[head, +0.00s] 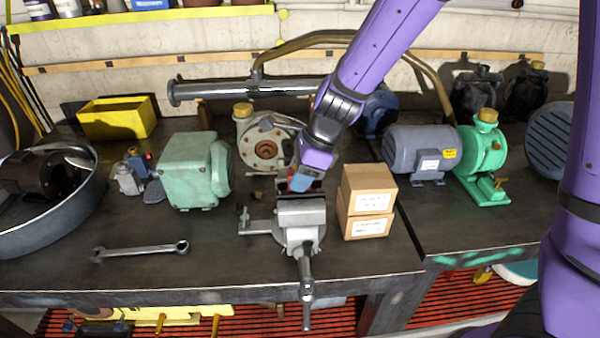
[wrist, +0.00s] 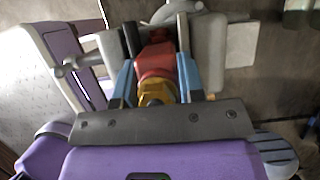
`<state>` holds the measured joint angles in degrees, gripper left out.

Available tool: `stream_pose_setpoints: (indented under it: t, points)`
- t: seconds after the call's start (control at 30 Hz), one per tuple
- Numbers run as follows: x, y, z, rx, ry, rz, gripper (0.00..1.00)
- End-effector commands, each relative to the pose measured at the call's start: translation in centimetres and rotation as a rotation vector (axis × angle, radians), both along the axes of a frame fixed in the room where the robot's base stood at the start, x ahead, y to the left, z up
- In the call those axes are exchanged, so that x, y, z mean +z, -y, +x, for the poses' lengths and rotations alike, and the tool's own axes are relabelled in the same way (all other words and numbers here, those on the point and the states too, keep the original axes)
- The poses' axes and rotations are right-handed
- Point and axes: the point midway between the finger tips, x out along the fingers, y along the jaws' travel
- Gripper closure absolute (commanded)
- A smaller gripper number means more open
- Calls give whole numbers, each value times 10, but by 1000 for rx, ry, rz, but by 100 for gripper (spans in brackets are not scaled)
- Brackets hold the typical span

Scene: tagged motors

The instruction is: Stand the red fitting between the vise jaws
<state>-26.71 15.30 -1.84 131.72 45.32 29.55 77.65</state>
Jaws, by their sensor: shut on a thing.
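The red fitting (wrist: 157,62) has a brass-coloured end (wrist: 156,90). It sits between the blue-padded fingers of my gripper (wrist: 158,78), which is shut on it. In the wrist view the grey vise jaws (wrist: 209,40) lie just beyond and on both sides of the fingers. In the head view my gripper (head: 302,181) points down at the grey vise (head: 302,213), right over its jaws. Only a little of the red fitting shows there. Whether the fitting touches the jaws or the vise floor is hidden.
Two stacked cardboard boxes (head: 367,203) stand close to the right of the vise. A green motor (head: 190,172) and a round pump (head: 262,146) stand left and behind. A wrench (head: 140,250) lies at the front left. A blue-grey motor (head: 412,150) stands at the right.

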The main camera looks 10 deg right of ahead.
Motion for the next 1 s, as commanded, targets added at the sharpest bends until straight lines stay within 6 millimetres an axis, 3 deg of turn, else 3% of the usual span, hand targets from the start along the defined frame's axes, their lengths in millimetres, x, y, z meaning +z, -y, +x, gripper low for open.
stream_pose_setpoints:
  t: [0.2, 0.23, 0.3, 0.67, 0.7, 1.0]
  points:
    - [-8, 2, -5, 3, -14, -12, 92]
    - [-8, 2, -5, 3, -14, -12, 57]
    - [-8, 3, -5, 3, -14, -12, 44]
    - [0, 6, -4, 4, -12, -12, 42]
    - [5, 8, -4, 4, -11, -11, 34]
    - [59, 27, -4, 1, 0, -2, 34]
